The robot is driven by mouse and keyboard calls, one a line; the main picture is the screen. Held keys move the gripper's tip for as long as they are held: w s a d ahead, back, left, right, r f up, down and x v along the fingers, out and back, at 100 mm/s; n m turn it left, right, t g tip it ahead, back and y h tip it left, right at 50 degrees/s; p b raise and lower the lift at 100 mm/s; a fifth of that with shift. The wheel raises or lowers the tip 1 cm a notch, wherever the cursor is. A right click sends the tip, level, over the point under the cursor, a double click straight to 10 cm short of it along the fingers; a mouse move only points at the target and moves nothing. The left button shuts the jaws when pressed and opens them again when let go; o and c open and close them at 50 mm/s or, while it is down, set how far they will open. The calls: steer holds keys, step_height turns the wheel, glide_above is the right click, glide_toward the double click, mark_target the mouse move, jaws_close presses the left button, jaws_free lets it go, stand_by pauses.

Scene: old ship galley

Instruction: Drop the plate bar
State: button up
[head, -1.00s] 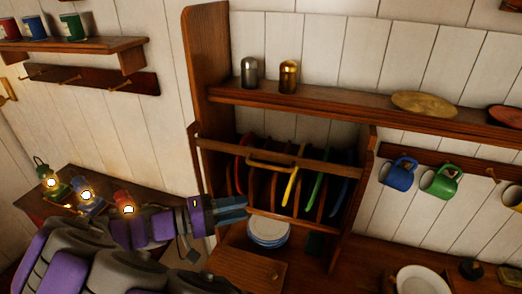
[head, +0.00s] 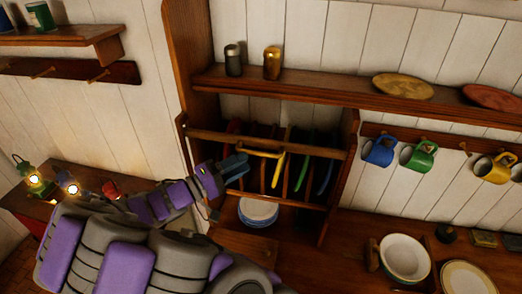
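The plate bar (head: 220,138) is a wooden rail across the upper front of the plate rack (head: 334,195). The bar is up, in front of upright red, yellow, green and blue plates. My gripper (head: 246,164), with dark teal fingers, is in front of the rack's left half, just left of the handle and a little lower. I see no clear contact with the handle or bar. The gap between the fingers is too small to judge.
Stacked white plates (head: 258,210) sit below the rack. A shelf (head: 300,88) with two shakers runs above; mugs (head: 418,155) hang at right.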

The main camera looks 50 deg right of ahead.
mark_target(260, 152)
steer(key=p+x, duration=0.1)
steer(key=x, duration=0.6)
steer(key=shift+a, duration=0.1)
steer(key=shift+a, duration=0.15)
steer(key=shift+c, duration=0.4)
jaws_close()
